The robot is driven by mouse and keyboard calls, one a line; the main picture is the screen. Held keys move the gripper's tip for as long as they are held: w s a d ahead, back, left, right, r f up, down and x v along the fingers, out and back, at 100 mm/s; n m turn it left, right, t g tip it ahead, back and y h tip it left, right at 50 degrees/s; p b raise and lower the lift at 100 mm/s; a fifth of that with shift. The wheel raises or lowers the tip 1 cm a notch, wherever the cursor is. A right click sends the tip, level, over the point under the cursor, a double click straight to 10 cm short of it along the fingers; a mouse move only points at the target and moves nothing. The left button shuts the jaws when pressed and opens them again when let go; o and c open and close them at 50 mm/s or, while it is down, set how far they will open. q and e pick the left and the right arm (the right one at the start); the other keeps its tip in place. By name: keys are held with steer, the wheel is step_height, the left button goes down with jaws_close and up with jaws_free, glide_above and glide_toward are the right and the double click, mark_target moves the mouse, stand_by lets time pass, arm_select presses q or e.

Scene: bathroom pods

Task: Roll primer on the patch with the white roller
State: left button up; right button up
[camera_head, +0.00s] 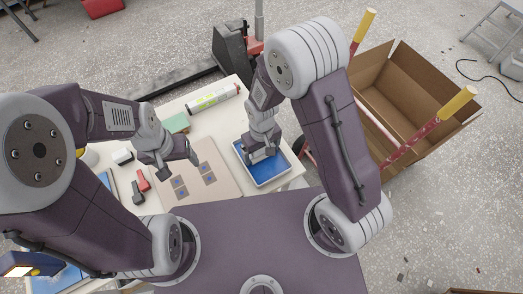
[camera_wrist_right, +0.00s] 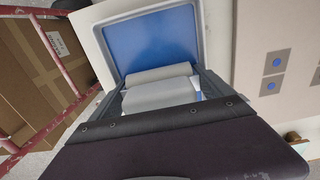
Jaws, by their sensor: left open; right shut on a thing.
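My right gripper (camera_head: 262,155) is at the blue paint tray (camera_head: 272,178), over its upper part. In the right wrist view the gripper (camera_wrist_right: 160,92) is shut on the white roller (camera_wrist_right: 158,73), whose pale cylinder lies across between the fingers. The tray's blue floor (camera_wrist_right: 160,40) shows just beyond the roller; I cannot tell whether they touch. A beige panel (camera_head: 222,178) with several small grey squares with blue centres lies left of the tray. Which part is the patch is not clear. My left gripper (camera_head: 180,165) is open and empty above the panel's left side.
A white tube with a coloured label (camera_head: 214,97) and a green block (camera_head: 176,124) lie at the table's back. Red (camera_head: 143,180) and dark small items lie left of the panel. An open cardboard box (camera_head: 400,95) and a red-barred frame (camera_head: 425,133) stand right of the table.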

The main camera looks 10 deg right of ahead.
steer(key=shift+f, duration=0.1)
stand_by(0.4)
step_height(320, 180, up, 7)
steer(key=p, duration=0.6)
steer(key=shift+p, duration=0.4)
steer(key=w+d+r+m+b, duration=0.1)
steer(key=d+r+m, duration=0.1)
steer(key=d, duration=0.4)
steer(key=w+d+r+m+b, duration=0.2)
steer(key=d, duration=0.4)
steer(key=shift+d+r, duration=0.25)
steer(key=shift+r, duration=0.15)
